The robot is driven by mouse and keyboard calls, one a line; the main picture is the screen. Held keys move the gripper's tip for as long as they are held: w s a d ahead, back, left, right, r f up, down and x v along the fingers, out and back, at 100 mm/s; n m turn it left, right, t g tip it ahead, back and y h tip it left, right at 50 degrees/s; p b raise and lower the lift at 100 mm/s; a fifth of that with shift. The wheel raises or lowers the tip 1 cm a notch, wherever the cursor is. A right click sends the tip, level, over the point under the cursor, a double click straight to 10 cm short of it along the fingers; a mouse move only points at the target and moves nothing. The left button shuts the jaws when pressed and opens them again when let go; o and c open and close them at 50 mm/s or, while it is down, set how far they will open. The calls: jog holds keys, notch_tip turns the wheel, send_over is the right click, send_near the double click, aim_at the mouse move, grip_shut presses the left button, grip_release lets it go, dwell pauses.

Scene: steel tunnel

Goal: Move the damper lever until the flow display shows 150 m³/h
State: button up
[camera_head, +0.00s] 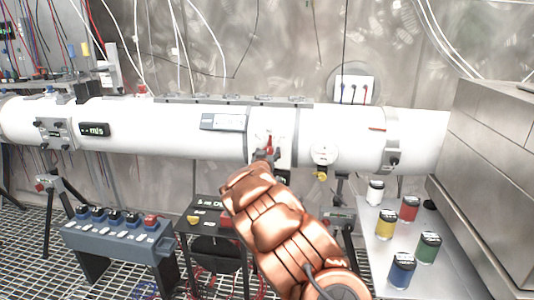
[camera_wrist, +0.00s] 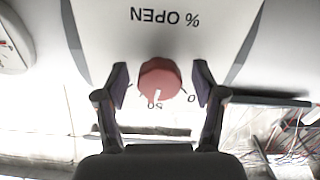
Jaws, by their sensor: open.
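The red damper lever (camera_head: 268,144) is on a white collar of the white duct (camera_head: 345,125). In the wrist view, the round red end of the lever (camera_wrist: 160,76) lies between the two fingers of my gripper (camera_wrist: 161,88), with a small gap on each side. My gripper also shows in the head view (camera_head: 265,155), reaching the collar and partly hiding the lever. It is open. An upside-down "% OPEN" scale (camera_wrist: 165,17) shows marks 50 and 0; a pale pointer on the lever is near 50. A dark display (camera_head: 94,130) on the duct has lettering too small to read surely.
A pale panel (camera_head: 223,121) and a round gauge (camera_head: 323,153) flank the collar. Several coloured cans stand on a bench (camera_head: 451,272) at right, beside a steel cabinet (camera_head: 495,130). A button box (camera_head: 118,240) stands lower left, a black stand (camera_head: 210,215) below the duct.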

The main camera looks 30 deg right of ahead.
jog(key=shift+c, duration=0.4)
jog(key=c, duration=1.1)
jog(key=shift+o, duration=0.2)
jog(key=shift+r, duration=0.1)
jog(key=shift+a+r+n+p, duration=0.1)
jog(key=shift+n+p, duration=0.2)
jog(key=shift+p, duration=0.3)
jog(key=shift+r+n+p, duration=0.2)
jog(key=shift+n+p, duration=0.5)
jog(key=shift+p, duration=0.25)
jog(key=shift+f+n+p, duration=0.15)
jog(key=shift+n+p, duration=0.95)
jog(key=shift+p, duration=0.1)
jog(key=shift+f+n, duration=0.15)
jog(key=shift+n, duration=0.25)
jog(key=o, duration=1.1)
